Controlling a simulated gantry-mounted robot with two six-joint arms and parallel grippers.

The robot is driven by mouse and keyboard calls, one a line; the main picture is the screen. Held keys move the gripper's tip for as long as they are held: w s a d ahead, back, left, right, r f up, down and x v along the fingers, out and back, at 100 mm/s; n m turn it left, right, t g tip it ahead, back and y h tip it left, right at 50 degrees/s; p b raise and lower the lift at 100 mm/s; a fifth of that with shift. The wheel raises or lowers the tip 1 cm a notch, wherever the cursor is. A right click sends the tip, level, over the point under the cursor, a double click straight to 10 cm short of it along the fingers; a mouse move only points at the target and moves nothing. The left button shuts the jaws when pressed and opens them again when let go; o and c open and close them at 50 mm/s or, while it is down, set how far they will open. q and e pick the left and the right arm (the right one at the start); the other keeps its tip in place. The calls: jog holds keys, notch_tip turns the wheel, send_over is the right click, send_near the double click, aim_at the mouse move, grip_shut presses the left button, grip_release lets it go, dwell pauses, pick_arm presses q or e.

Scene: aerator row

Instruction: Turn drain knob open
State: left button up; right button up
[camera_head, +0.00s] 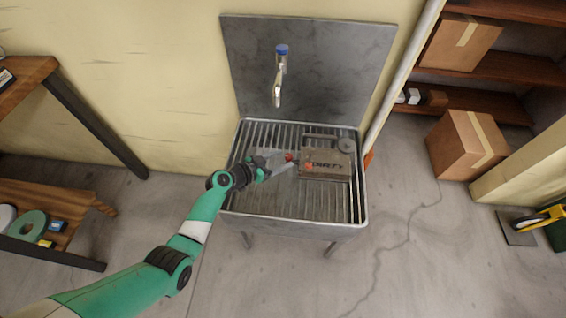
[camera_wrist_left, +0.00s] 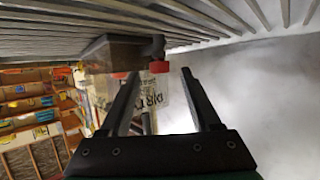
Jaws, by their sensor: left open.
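A grey-brown box (camera_head: 327,170) with dark lettering that looks like "DIRTY" lies in the sink. Small red parts, one of them a red knob (camera_head: 289,157), show at its left side. In the left wrist view a red part (camera_wrist_left: 158,67) shows between the finger lines, and another red part (camera_wrist_left: 120,75) sits left of it. I cannot tell which is the drain knob. My left gripper (camera_head: 287,164) is open beside the box's left side, close to the red parts; contact cannot be told. In the left wrist view its fingers (camera_wrist_left: 160,75) stand apart. My right gripper is not in view.
The ribbed metal sink (camera_head: 265,205) has a raised rim around the box. A faucet (camera_head: 279,80) with a blue top hangs above it from the backsplash (camera_head: 335,70). A wooden shelf (camera_head: 50,190) stands left, and cardboard boxes (camera_head: 466,145) stand right. The sink's front left is clear.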

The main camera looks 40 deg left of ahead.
pick_arm(q)
jog(key=shift+w+f, duration=0.25)
jog(key=shift+w, duration=0.45)
jog(key=shift+c, duration=0.3)
grip_shut()
jog(key=shift+d, duration=0.1)
